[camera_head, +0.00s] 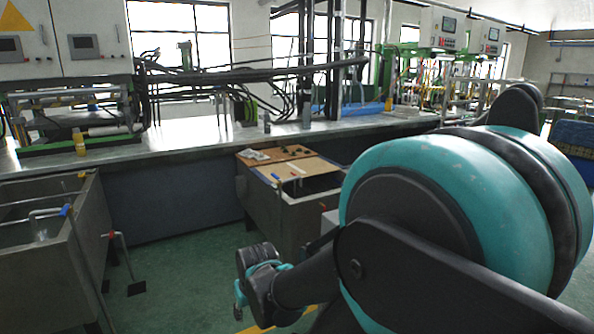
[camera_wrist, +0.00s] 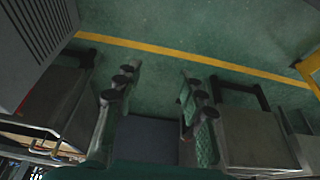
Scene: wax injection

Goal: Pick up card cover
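I cannot pick out a card cover for certain in either view.
A long workbench (camera_head: 195,145) with machines and hoses runs along the back. A grey open tank (camera_head: 80,215) stands at the left, with a red-handled stand (camera_head: 118,255) beside it. Green floor (camera_head: 180,275) is clear between tank and cabinet. A yellow line (camera_wrist: 190,62) crosses the floor.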

